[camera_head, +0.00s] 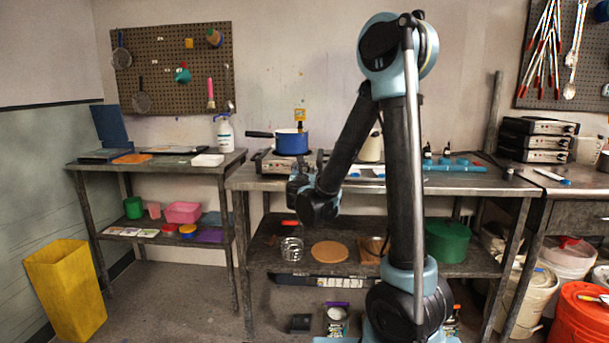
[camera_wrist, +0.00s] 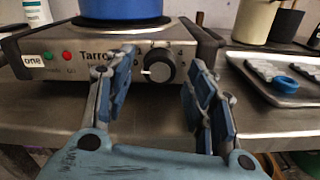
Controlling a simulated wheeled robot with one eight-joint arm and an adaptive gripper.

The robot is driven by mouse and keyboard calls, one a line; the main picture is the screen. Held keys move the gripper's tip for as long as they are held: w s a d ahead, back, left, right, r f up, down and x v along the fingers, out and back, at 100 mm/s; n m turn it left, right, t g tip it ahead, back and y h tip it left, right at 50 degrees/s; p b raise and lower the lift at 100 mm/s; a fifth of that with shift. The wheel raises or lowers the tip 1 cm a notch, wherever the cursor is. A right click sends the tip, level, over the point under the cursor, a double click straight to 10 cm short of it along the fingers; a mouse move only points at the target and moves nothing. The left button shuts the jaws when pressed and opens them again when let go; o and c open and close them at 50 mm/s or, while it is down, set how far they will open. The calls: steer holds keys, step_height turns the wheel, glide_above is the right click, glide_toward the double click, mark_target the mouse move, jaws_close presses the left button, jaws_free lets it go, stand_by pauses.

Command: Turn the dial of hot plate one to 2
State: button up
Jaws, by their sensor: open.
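Hot plate one (camera_wrist: 85,62), a metal unit labelled "one", stands on the bench; it also shows in the head view (camera_head: 265,164). Its round black dial (camera_wrist: 160,66) is on the front panel, with a white mark toward its left side. My gripper (camera_wrist: 160,82) is open in front of the panel, one finger to the left and one to the right of the dial. It seems apart from the dial. In the head view my gripper (camera_head: 301,182) is at the bench's front edge, and the dial is hidden.
A blue pot (camera_head: 291,143) sits on the hot plate; its base shows in the wrist view (camera_wrist: 120,8). A metal tray (camera_wrist: 285,92) with a blue ring lies right of the hot plate. The bench (camera_wrist: 275,122) has a narrow bare strip in front.

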steer(key=shift+c, duration=0.2)
steer(key=c, duration=1)
steer(key=shift+m, duration=0.4)
steer(key=m, duration=0.6)
steer(key=shift+m, duration=0.4)
steer(key=m, duration=0.4)
steer(key=shift+m, duration=1.3)
steer(key=shift+c, duration=0.2)
